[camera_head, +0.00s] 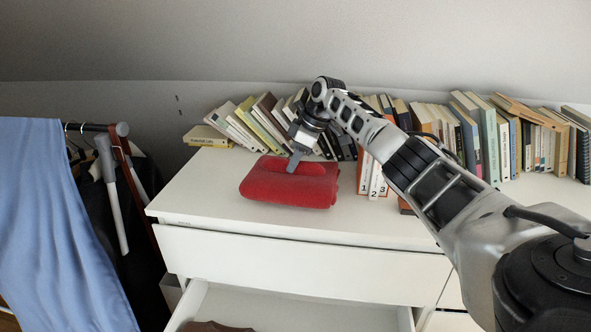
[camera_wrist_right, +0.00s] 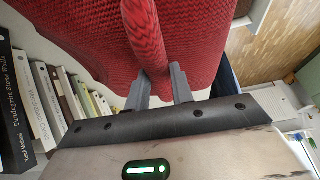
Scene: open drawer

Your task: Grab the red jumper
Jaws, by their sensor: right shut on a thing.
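The red jumper (camera_head: 285,188) lies folded on top of the white dresser in the head view. My right gripper (camera_head: 294,162) reaches down onto its upper side from the right. In the right wrist view the right gripper (camera_wrist_right: 163,85) is shut on a fold of the red jumper (camera_wrist_right: 95,35), with the knit fabric between its two fingers. The jumper fills the upper part of that view. My left gripper shows in neither view.
The white dresser top (camera_head: 200,195) is clear left of the jumper. A row of books (camera_head: 250,125) stands along the wall behind. The lower drawer (camera_head: 290,305) is open with a brown thing inside. A clothes rack (camera_head: 90,127) with a blue garment (camera_head: 55,220) stands at left.

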